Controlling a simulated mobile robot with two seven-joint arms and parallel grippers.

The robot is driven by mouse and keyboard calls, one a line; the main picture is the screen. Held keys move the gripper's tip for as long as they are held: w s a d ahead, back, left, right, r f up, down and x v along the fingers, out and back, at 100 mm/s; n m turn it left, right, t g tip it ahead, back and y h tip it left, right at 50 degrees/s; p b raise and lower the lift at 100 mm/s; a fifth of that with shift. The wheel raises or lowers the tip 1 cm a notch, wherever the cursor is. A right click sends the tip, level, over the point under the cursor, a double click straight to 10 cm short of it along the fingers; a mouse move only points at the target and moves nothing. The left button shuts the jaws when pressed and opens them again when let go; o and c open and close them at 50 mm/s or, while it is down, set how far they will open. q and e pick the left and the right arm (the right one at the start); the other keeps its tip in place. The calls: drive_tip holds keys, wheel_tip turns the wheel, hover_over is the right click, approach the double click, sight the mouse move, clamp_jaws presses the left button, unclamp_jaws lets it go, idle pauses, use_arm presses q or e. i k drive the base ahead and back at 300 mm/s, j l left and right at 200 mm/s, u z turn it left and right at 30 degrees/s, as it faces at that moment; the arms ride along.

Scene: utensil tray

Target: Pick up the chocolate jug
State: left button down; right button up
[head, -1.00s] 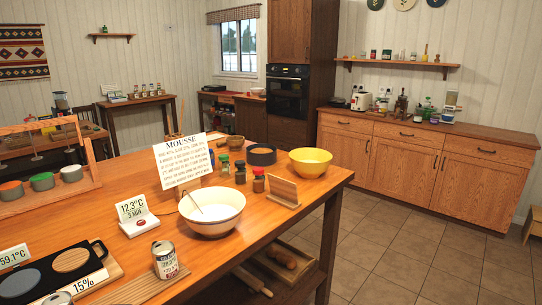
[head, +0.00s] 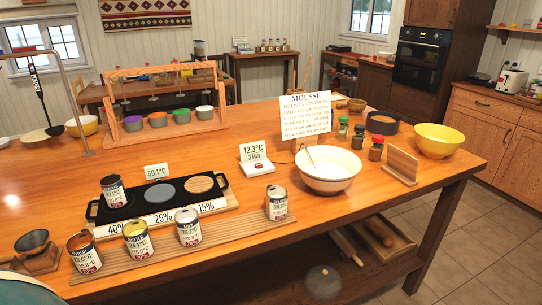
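Several metal jugs with white printed labels stand on the wooden island; I cannot read clearly which label says chocolate. One jug with dark contents (head: 113,191) stands on the left pad of the black warming plate (head: 95,211). A jug with a brown top (head: 84,253) stands at the left end of a ribbed wooden board (head: 216,241). A jug with a yellow top (head: 137,240), a jug with a pale top (head: 188,227) and another jug (head: 277,203) stand along the same board. All look upright. Neither of my grippers is in view.
A white bowl with a spoon (head: 327,172) and a temperature display (head: 257,167) stand right of the plate. A recipe card (head: 306,116), spice jars, a yellow bowl (head: 438,141) and a wooden stand (head: 401,166) lie farther right. A small dark bowl (head: 32,242) is at front left.

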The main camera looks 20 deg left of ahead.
sight(113, 186)
drive_tip(key=u, duration=1.85)
